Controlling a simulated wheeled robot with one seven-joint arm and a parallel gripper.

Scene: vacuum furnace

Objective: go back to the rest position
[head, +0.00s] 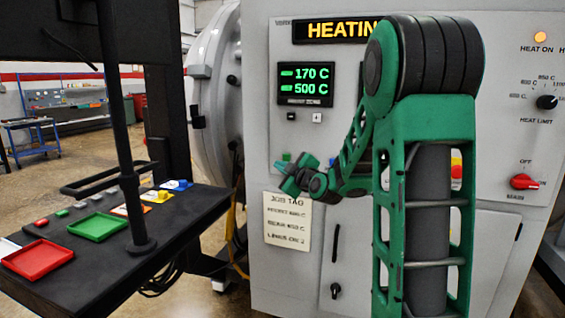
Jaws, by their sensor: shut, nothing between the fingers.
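My green and black arm stands in front of the grey furnace cabinet (285,20) and covers part of its front. The arm folds down from its upper joint, and my gripper (289,180) points left, in front of the panel just above the job tag (287,222). The gripper is shut with nothing in it. It looks small here, and I cannot tell its exact distance from the panel. The display (306,84) reads 170 C and 500 C, under a sign (335,30) that reads HEATING.
A black side table (110,262) at the left holds a red tray (38,258), a green tray (97,227) and several small coloured pieces. A black post (122,130) rises from it. The round furnace door (212,110) is left of the cabinet. A red knob (524,182) is at the right.

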